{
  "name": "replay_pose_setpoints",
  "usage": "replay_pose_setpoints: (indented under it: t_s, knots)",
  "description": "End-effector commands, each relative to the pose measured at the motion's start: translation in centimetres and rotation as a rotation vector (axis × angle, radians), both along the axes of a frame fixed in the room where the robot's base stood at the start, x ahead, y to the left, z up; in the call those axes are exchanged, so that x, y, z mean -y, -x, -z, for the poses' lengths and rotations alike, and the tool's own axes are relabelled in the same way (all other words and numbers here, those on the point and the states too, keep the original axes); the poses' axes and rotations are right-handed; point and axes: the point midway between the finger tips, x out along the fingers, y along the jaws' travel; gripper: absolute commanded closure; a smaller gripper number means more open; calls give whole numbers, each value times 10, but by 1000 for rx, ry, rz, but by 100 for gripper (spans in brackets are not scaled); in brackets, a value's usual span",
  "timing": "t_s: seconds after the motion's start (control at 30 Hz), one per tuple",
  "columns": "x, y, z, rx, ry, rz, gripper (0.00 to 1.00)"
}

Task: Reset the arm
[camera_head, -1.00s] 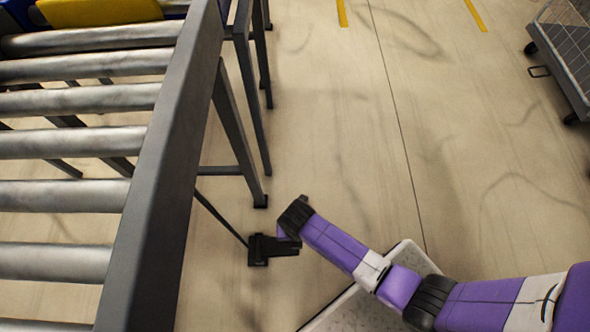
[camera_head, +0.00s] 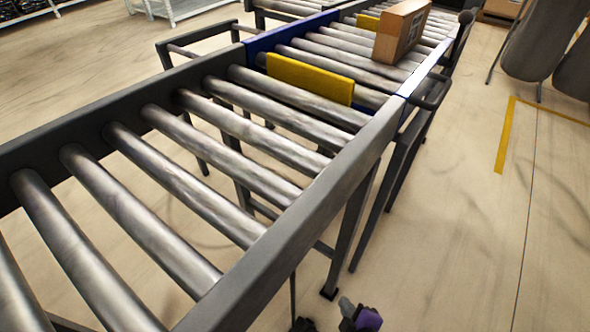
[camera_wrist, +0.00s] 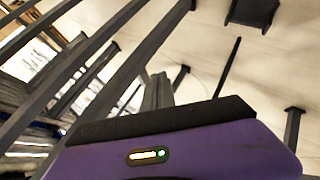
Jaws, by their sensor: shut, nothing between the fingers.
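My gripper (camera_wrist: 158,92) shows in the wrist view, its grey fingers together and empty beyond the purple housing with a small lit indicator. In the head view only purple and black bits of my arm show at the bottom edge, low on the right side of the roller conveyor (camera_head: 318,205). The rest of the arm is out of that picture. In the wrist view the fingers point towards pale floor, with dark metal legs and bars around them.
The conveyor's grey frame and legs stand close beside my arm. A cardboard box (camera_head: 402,32) sits on the far rollers, beyond a yellow plate (camera_head: 310,79). Dark hanging shapes (camera_head: 537,40) stand at the upper right. The floor right of the conveyor (camera_head: 470,240) is clear.

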Motion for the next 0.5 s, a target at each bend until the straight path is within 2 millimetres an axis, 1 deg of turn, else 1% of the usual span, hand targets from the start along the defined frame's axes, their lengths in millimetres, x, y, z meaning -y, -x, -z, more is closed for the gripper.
replay_pose_setpoints:
  t_s: [0.03, 0.17, 0.2, 0.27, 0.3, 0.37, 0.4, 0.5]
  knots:
    - [7, 13, -19, 47, -88, 74, 100]
    - [20, 42, -78, 174, -343, 246, 100]
    - [24, 52, -96, 207, -418, 288, 100]
    - [30, 68, -123, 252, -522, 342, 100]
    - [33, 78, -141, 277, -590, 373, 100]
    - [38, 95, -167, 313, -685, 414, 100]
    - [41, 106, -185, 333, -742, 438, 100]
    - [48, 134, -226, 375, -865, 488, 100]
